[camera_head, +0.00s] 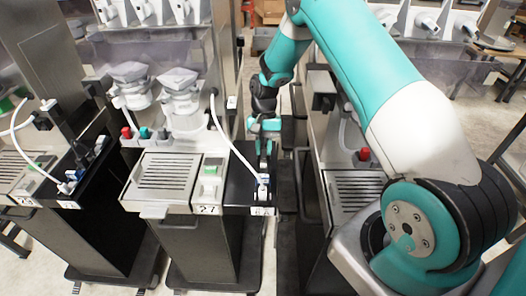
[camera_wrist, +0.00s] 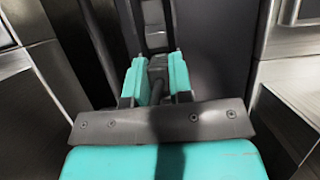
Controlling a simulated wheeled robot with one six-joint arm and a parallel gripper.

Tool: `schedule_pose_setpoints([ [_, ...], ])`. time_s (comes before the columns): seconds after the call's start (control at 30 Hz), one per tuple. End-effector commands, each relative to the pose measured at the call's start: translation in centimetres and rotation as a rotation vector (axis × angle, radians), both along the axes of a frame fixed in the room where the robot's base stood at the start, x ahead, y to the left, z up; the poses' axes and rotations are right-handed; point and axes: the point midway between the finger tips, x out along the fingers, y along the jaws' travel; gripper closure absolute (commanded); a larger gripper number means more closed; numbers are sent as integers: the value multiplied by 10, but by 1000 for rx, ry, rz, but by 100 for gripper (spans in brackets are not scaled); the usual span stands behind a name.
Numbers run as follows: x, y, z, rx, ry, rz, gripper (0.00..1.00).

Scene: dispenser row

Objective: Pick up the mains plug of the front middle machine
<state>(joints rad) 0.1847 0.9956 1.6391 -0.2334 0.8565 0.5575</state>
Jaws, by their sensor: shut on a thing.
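The front middle machine (camera_head: 168,172) is a grey dispenser with a grated drip tray and a black panel on its right side. My gripper (camera_head: 263,143) is over the right edge of that panel, pointing down. In the wrist view, its teal fingers (camera_wrist: 157,72) are shut on a small black mains plug (camera_wrist: 157,64). A dark cord-like part (camera_wrist: 158,92) runs from the plug back between the fingers. The plug's far end and whatever lies under it are hard to make out.
Another machine (camera_head: 352,190) stands close on the right, leaving a narrow dark gap. A third machine (camera_head: 22,172) stands left.

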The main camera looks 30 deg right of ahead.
Motion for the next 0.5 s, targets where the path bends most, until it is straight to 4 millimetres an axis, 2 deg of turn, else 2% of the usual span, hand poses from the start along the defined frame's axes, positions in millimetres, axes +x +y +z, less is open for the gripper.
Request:
schedule_pose_setpoints([
  [0.27, 1, 0, 9, 0, -2, 0, 100],
  [0.37, 1, 0, 22, 0, -4, -1, 100],
  [0.5, 2, -1, 57, -2, -8, 0, 100],
])
